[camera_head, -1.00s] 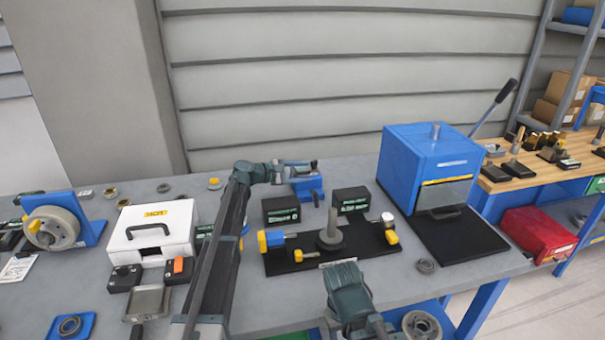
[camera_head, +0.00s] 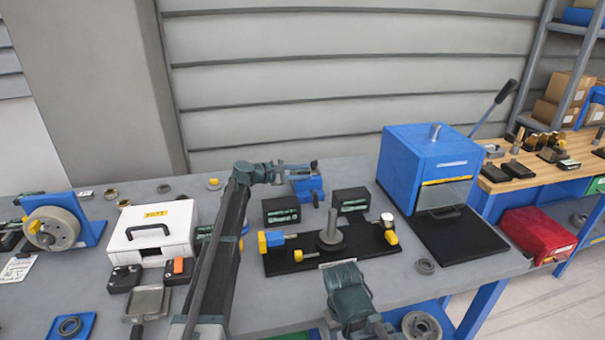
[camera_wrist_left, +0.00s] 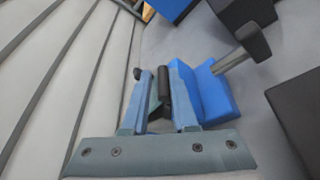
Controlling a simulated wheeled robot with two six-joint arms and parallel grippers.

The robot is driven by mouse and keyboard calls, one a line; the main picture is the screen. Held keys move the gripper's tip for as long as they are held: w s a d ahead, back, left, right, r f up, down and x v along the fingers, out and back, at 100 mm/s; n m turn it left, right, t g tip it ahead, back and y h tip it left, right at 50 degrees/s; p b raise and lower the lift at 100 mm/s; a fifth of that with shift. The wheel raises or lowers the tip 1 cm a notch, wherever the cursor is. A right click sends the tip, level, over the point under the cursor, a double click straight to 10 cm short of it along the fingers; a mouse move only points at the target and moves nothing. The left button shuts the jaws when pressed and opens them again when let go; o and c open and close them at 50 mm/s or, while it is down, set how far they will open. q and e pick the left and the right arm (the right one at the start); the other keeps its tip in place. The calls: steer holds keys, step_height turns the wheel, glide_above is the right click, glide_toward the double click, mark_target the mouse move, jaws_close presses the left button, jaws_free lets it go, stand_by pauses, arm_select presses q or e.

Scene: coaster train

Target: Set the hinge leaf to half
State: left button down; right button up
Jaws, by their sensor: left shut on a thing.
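A small blue hinge fixture (camera_head: 308,188) stands at the back of the bench, with a dark rod sticking out toward the front. My left gripper (camera_head: 303,165) is at its upper back side. In the left wrist view the same blue fixture (camera_wrist_left: 215,98) is right of my left gripper (camera_wrist_left: 163,90). Its fingers are shut on a dark, rounded part (camera_wrist_left: 165,88), which looks like the hinge leaf's edge or grip. The fingers and the view angle hide most of the leaf, so I cannot tell its exact angle. My right gripper's fingers are out of view.
Two black boxes (camera_head: 281,210) (camera_head: 350,200) stand close in front of the fixture. A black plate fixture (camera_head: 350,250) with yellow knobs lies nearer. A blue press (camera_head: 425,160) stands at right, a white case (camera_head: 152,230) at left. The wall is close behind.

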mark_target(301, 171)
arm_select(q)
steer(key=shift+s, duration=0.1)
stand_by(0.7)
steer(key=r+n+p, duration=0.1)
steer(key=w+r+n+g+p, duration=0.1)
steer(key=p, duration=0.1)
steer(key=shift+a+p, duration=0.15)
steer(key=shift+p, duration=0.15)
steer(key=shift+w+a+r+n+g+p, duration=0.1)
steer(key=shift+w+r+n+g+p, duration=0.15)
steer(key=shift+r+n+g+p, duration=0.4)
steer(key=shift+w+a+r+n+g+p, duration=0.1)
steer(key=shift+w+n+g+p, duration=0.15)
steer(key=shift+n+p, duration=0.15)
steer(key=shift+w+r+n+g+p, duration=0.1)
steer(key=shift+n+g+p, duration=0.1)
steer(key=shift+n+p, duration=0.15)
steer(key=c, duration=0.7)
jaws_free()
steer(key=shift+r, duration=0.1)
